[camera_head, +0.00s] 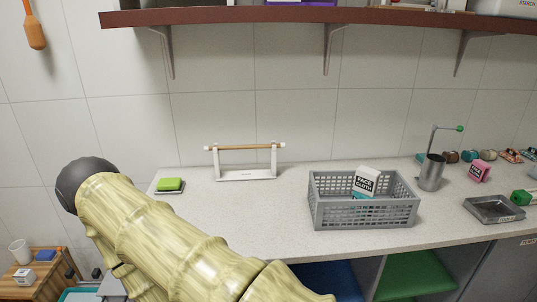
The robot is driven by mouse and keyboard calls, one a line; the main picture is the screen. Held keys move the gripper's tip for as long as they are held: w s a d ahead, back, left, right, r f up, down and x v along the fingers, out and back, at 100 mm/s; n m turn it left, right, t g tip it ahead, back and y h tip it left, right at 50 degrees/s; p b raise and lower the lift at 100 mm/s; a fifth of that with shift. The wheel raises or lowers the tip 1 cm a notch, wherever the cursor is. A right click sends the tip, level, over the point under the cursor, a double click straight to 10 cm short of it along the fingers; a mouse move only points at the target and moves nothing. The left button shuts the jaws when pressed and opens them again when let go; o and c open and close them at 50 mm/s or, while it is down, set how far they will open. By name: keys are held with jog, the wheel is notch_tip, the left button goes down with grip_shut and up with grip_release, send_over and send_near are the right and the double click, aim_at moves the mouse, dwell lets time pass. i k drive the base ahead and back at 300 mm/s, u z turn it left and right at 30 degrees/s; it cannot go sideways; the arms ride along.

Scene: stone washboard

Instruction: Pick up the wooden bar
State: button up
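The wooden bar (246,147) is a thin, light-brown rod lying level across a white stand (245,175) with two uprights. Its ends are pale, and it sits at the back of the speckled counter, near the tiled wall. My arm, with a pale wood-like pattern and a dark rounded joint, fills the lower left in front of the counter. I cannot make out my gripper in this view. Nothing of mine touches the bar.
A grey basket (365,214) holding a face cloth box (365,181) stands right of the stand. A green sponge (169,184) lies to its left. A brown shelf (290,15) overhangs the wall.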

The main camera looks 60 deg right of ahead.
aim_at(281, 145)
jog(key=k, duration=0.15)
jog(key=z, duration=1.05)
